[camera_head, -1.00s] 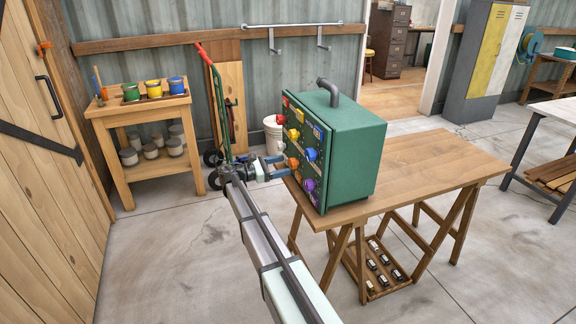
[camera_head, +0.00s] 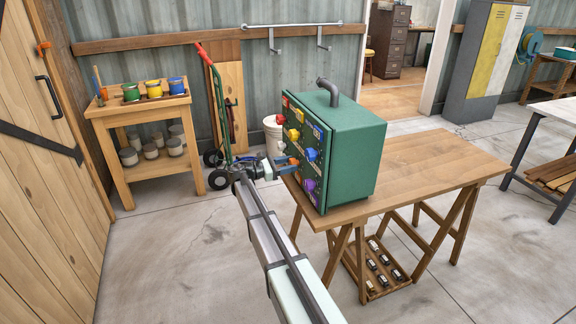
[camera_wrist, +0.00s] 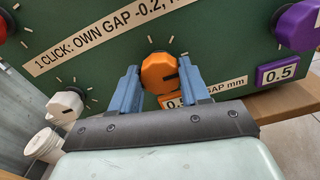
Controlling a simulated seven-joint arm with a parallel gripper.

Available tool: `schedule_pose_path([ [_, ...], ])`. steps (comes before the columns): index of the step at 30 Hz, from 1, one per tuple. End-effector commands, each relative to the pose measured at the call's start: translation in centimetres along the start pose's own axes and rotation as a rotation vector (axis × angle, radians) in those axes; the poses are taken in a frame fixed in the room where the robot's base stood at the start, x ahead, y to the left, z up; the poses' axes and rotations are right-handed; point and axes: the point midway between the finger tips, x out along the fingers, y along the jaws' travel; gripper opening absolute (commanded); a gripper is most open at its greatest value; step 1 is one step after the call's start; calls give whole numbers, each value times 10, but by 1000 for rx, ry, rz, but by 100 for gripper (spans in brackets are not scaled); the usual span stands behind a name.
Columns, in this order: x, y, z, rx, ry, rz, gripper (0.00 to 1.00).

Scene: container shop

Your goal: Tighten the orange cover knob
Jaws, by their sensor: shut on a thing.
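The orange knob (camera_wrist: 158,74) sits on the front panel of a green box (camera_wrist: 225,60), with white tick marks around it and a dark pointer mark toward its right side. My gripper (camera_wrist: 157,80) has its two blue fingers on either side of the knob and is shut on it. A "0.5" plate just below the knob is partly hidden by the right finger. In the head view, the gripper (camera_head: 280,168) reaches the panel of the green box (camera_head: 350,160) from the left, and the orange knob (camera_head: 294,162) shows at its fingertips.
A purple knob (camera_wrist: 298,26), a white knob (camera_wrist: 66,107) and a red knob (camera_wrist: 4,24) are near on the panel. The box stands on a wooden trestle table (camera_head: 430,170). A hand truck (camera_head: 218,110) and a white bucket (camera_head: 273,135) stand behind the gripper.

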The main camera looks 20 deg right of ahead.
Motion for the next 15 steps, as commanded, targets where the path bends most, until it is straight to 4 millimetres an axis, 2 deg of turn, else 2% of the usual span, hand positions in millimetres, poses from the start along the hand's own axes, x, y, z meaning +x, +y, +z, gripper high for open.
schedule_pose_path([
  [1,0,0,0,0,0,0,37],
  [8,0,0,0,0,0,-1,15],
  [15,0,0,0,23,0,-1,15],
])
